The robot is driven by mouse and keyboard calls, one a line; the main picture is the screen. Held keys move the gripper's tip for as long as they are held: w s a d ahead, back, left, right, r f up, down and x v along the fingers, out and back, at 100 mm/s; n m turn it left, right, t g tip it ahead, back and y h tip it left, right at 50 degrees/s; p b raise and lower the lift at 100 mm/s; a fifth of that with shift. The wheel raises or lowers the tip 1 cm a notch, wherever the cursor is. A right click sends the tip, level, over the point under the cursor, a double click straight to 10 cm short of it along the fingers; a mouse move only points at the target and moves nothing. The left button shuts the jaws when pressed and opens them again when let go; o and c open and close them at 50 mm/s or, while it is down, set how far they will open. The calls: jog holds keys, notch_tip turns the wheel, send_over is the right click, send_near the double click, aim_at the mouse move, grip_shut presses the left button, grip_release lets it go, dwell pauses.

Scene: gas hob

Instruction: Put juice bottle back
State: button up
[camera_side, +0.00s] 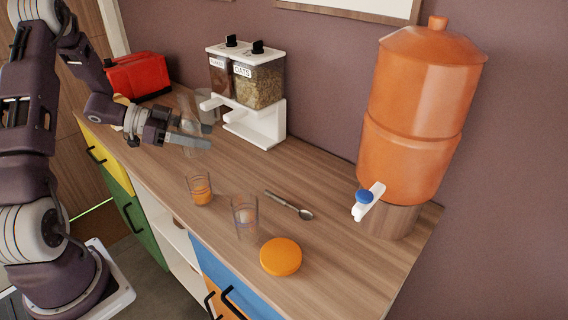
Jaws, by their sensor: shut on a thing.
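My gripper (183,137) is at the left part of the wooden counter, in front of the oats dispenser. It is shut on a clear, see-through vessel (197,143), which may be the juice bottle. The vessel's outline is faint, and I cannot tell whether its base touches the counter. A round orange lid (281,256) lies flat near the counter's front edge. A small glass with orange juice (201,190) stands to the right of my gripper. A second clear glass (245,216) stands closer to the lid.
The wooden counter (335,250) also holds a spoon (289,205), a white oats dispenser (259,120), a red toaster (138,77) and a large orange drink dispenser (415,130) with a tap. Another clear vessel (208,103) is behind my gripper. The counter's middle back is free.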

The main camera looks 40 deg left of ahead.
jog(key=w+d+f, duration=0.1)
jog(key=w+d, duration=0.3)
jog(key=w, duration=0.4)
jog(key=w+d+f, duration=0.1)
jog(key=w+d, duration=0.4)
jog(key=w, duration=0.3)
jog(key=w+d+n+t+y, duration=0.1)
jog(key=w+d, duration=0.4)
jog(key=d, duration=0.3)
jog(key=w+d, duration=0.5)
jog(key=d, duration=0.3)
jog(key=f, duration=0.9)
jog(key=shift+d+f, duration=0.1)
jog(key=shift+d, duration=0.1)
jog(key=shift+s, duration=0.1)
jog(key=o, duration=1.6)
jog(key=shift+f, duration=0.15)
